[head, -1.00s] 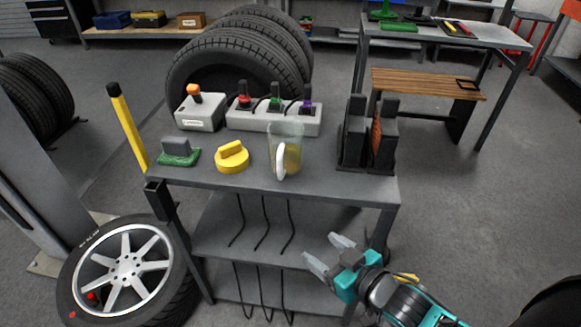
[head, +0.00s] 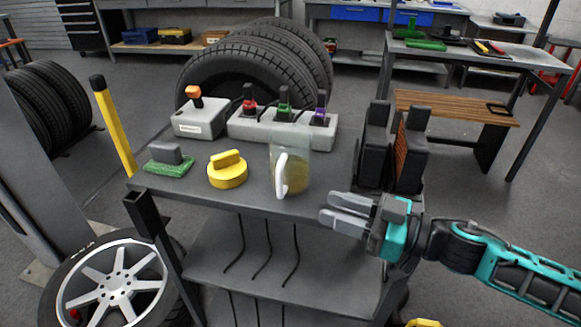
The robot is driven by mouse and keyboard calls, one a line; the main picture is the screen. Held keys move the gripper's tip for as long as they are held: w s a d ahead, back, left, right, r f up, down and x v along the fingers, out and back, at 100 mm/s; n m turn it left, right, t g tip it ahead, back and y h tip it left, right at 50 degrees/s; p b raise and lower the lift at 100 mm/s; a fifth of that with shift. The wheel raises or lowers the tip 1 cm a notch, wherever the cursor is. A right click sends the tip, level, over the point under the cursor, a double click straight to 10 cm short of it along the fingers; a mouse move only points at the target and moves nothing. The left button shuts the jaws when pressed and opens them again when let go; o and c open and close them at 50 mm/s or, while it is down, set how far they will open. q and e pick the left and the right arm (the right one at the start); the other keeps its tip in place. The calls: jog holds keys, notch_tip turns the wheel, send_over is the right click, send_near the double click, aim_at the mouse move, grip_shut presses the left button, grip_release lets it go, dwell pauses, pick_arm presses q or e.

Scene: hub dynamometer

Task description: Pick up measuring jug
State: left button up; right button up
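The measuring jug (head: 293,172) is clear, with a yellowish lower part and a white handle on its left side. It stands upright near the front edge of the grey cart top (head: 232,203). My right gripper (head: 338,212) is just right of and below the jug in the head view, at the cart's front edge. Its fingers point left with a gap between them, and nothing is between them. It appears apart from the jug. My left gripper does not show.
On the cart, a yellow knob-like object (head: 227,170), a green-based block (head: 169,160), a grey box with an orange knob (head: 199,117) and a grey connector strip (head: 283,131) stand near the jug. Dark upright blocks (head: 373,150) stand to its right. A wheel (head: 117,283) lies at lower left.

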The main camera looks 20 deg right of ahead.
aim_at(280, 198)
jog(key=shift+x, duration=5.6)
jog(key=shift+w+d, duration=0.15)
jog(key=shift+w, duration=0.05)
jog(key=shift+c, duration=0.2)
grip_shut()
